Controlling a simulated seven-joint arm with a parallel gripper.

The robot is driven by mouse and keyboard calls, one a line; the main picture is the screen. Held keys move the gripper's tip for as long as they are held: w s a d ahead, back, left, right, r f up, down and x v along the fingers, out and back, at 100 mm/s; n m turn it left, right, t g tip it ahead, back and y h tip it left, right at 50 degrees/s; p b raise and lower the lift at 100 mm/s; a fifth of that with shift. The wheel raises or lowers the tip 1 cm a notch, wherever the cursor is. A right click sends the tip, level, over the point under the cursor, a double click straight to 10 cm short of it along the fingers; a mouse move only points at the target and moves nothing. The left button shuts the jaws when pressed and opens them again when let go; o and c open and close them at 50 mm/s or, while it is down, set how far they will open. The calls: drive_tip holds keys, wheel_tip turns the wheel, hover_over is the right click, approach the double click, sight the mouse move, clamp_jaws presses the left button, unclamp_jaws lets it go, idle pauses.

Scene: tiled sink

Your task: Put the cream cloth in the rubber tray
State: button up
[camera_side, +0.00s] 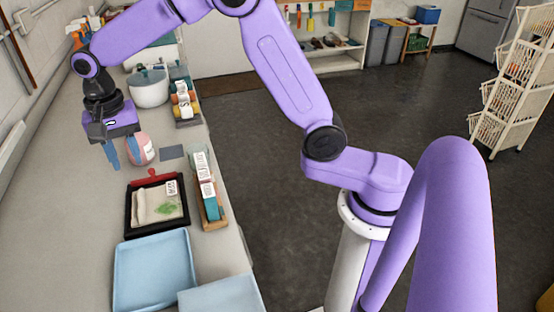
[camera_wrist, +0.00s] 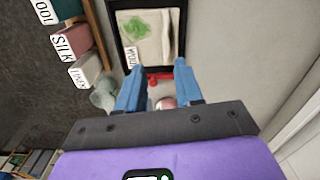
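A cream cloth (camera_side: 146,205) with a green patch lies flat in a black tray (camera_side: 128,222) on the counter. In the wrist view the cloth (camera_wrist: 152,48) and black tray (camera_wrist: 118,30) are at the top, with a small label at the cloth's edge. I cannot tell from looks which tray is rubber. My gripper (camera_side: 127,165) is open and empty above the counter, at the tray's far side. In the wrist view its blue fingers (camera_wrist: 158,80) are apart, pointing toward the tray, with nothing between the tips but a red-handled item (camera_wrist: 160,76) beyond.
A wooden rack (camera_side: 215,222) of labelled items stands right of the black tray. A pink round container (camera_side: 147,150) is close by the gripper. A white pot (camera_side: 149,90) stands farther back. Left counter is clear.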

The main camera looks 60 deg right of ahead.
drive_tip(key=s+d+n, duration=0.4)
drive_tip(key=s+n, duration=0.2)
drive_tip(key=s, duration=0.5)
drive_tip(key=s+d+n, duration=0.4)
drive_tip(key=s+n, duration=0.3)
drive_tip(key=s, duration=0.4)
drive_tip(key=s+d+n, duration=0.5)
drive_tip(key=s+n, duration=0.2)
drive_tip(key=s, duration=0.3)
drive_tip(key=shift+s+f, duration=0.4)
